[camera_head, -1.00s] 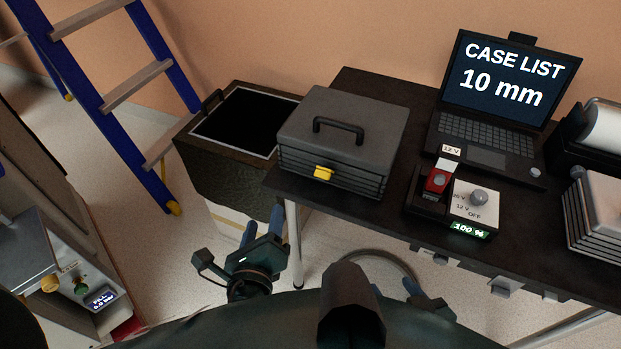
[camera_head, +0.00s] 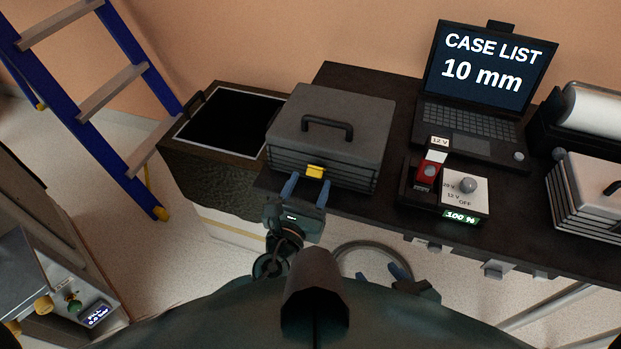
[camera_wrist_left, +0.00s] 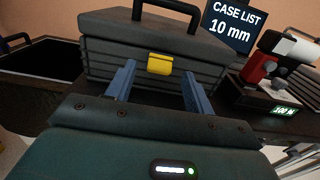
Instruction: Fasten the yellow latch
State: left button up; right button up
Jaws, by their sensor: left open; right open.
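The yellow latch (camera_head: 315,172) is on the front of the dark grey case (camera_head: 340,122), which stands closed on the black table. In the left wrist view the latch (camera_wrist_left: 160,64) shows ahead, between my left gripper's fingers in the picture. My left gripper (camera_head: 306,186) is open and empty, its blue fingertips just in front of the case at the latch; whether they touch it I cannot tell. My right gripper (camera_head: 384,272) is open and empty, low in front of the table, partly hidden by my own body.
A red device with a charger box (camera_head: 447,190) stands right of the case. The laptop (camera_head: 475,95) is behind it. An open dark bin (camera_head: 225,127) is left of the table. The ladder (camera_head: 140,110) is further left. Another ribbed case (camera_head: 590,200) is at right.

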pick_arm(q)
jog(key=shift+x, duration=0.95)
